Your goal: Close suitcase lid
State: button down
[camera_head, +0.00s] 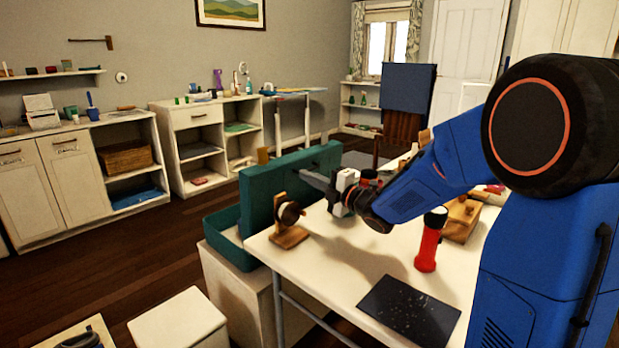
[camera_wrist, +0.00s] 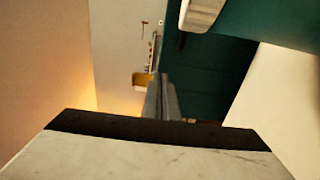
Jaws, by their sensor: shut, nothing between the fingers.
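The teal suitcase stands open beside the left edge of the white table. Its lid (camera_head: 293,182) stands upright, on the table side of the low open base (camera_head: 228,247). The lid also shows as a dark teal surface in the wrist view (camera_wrist: 212,75). My gripper (camera_head: 308,178) is shut and empty, with its grey fingers pointing at the lid from over the table. The fingers also show in the wrist view (camera_wrist: 161,98), close beside the teal surface. I cannot tell whether they touch it. Part of the suitcase base is hidden behind the lid.
On the white table (camera_head: 345,290) are a wooden stand with a dark round piece (camera_head: 290,220), a red flashlight (camera_head: 430,240), a black speckled board (camera_head: 408,310) and a wooden box (camera_head: 462,218). A white stool (camera_head: 178,320) stands at the front left.

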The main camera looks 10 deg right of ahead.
aim_at(284, 165)
jog(key=x, duration=0.7)
jog(key=shift+w+a+r, duration=0.1)
jog(key=shift+w, duration=0.05)
